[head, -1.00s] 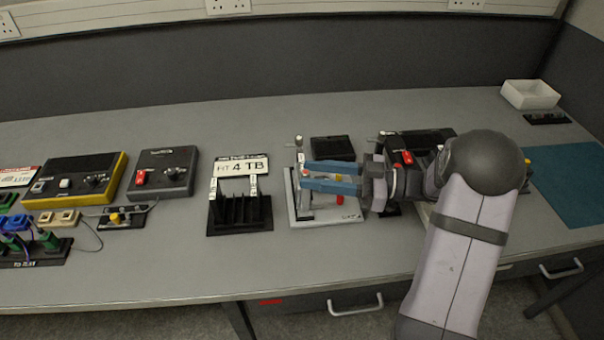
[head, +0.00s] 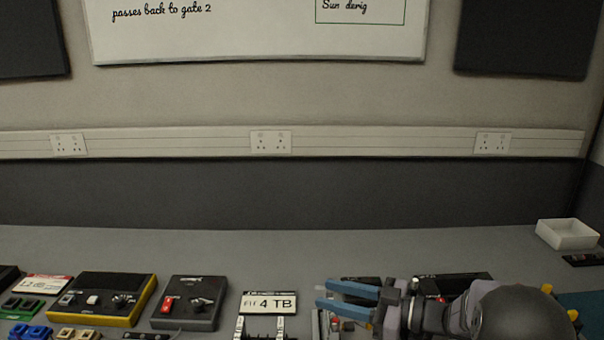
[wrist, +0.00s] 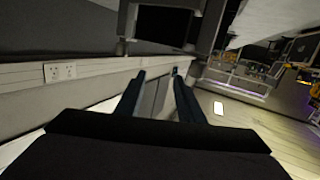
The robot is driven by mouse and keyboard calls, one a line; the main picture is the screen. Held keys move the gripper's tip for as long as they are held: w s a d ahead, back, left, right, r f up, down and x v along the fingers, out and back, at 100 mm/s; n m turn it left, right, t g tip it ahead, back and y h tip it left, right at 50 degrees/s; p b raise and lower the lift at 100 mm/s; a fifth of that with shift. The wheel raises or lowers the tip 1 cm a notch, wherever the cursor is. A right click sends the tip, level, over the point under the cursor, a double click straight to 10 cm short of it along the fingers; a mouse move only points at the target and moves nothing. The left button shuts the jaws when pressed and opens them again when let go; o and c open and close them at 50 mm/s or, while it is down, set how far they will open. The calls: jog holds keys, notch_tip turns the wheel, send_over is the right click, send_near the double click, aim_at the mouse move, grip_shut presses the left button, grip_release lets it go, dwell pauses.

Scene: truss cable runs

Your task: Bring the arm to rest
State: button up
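My gripper (head: 323,294) has two blue fingers and points left in the head view, low in the picture and right of the "FIT 4 TB" sign. The fingers stand apart with nothing between them. The wrist view also shows the gripper (wrist: 158,78) open and empty, with dark fingers against the wall and room beyond. My arm runs off the lower right of the head view. The bench parts below the gripper are mostly hidden or cut off by the picture's lower edge.
The "FIT 4 TB" sign (head: 268,304), a grey box with a red switch (head: 190,302) and a yellow-edged box (head: 107,298) stand left of the gripper. A white tray (head: 567,235) is at the back right. The bench's back strip is clear.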

jog(key=w+d+r+m+t+h+p, duration=0.1)
jog(key=w+d+m+t+h+p, duration=0.35)
jog(key=w+d+m+h, duration=0.5)
jog(key=s+d+f+g+h+p, duration=0.1)
jog(key=s+d+h+p, duration=0.1)
jog(key=s+h, duration=0.35)
jog(key=s+a+f+m+g+p, duration=0.2)
jog(key=s+g, duration=0.3)
jog(key=s, duration=0.9)
jog(key=s+a+f+m+g+p, duration=0.2)
jog(key=s+g, duration=0.4)
jog(key=s, duration=0.9)
jog(key=shift+a, duration=0.2)
jog(key=shift+w, duration=0.15)
